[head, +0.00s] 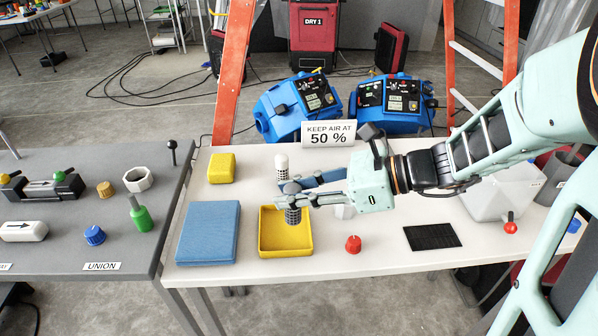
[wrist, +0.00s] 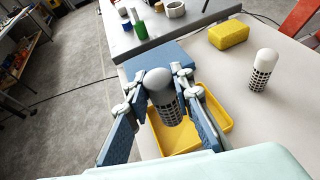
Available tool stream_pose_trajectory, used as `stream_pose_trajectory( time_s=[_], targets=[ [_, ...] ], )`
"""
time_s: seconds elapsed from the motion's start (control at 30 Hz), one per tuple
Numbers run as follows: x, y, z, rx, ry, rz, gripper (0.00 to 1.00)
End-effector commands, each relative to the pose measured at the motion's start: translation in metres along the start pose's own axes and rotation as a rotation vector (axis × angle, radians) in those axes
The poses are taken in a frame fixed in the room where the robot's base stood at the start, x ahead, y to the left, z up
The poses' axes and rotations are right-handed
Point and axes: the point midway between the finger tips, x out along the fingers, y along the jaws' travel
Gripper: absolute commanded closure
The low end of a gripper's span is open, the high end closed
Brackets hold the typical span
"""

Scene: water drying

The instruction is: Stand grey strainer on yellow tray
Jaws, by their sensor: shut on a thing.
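The grey strainer (head: 293,216) has a rounded grey cap and a dark meshed body. My gripper (head: 287,194) is shut on it and holds it upright over the yellow tray (head: 304,248). In the wrist view the grey strainer (wrist: 158,80) sits between the two fingers of my gripper (wrist: 160,88), with the yellow tray (wrist: 214,112) under and around its lower end. The strainer's foot is within the tray's outline. I cannot tell whether it touches the tray floor.
A white-capped strainer (head: 281,166) stands behind the tray. A blue pad (head: 208,233) lies left of it, with a yellow sponge (head: 221,168) farther back. A red knob (head: 353,244) and a black mat (head: 432,237) are to the right. The white table's front strip is clear.

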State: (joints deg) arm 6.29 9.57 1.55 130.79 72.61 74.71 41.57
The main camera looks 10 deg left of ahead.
Motion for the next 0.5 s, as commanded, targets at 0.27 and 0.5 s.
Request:
stream_pose_trajectory(
  time_s=[0.27, 0.5],
  targets=[
    [0.025, -0.014, -0.017, -0.002, -0.001, -0.001, 1.0],
    [0.042, -0.019, -0.041, 0.003, -0.002, 0.0, 1.0]
  ],
)
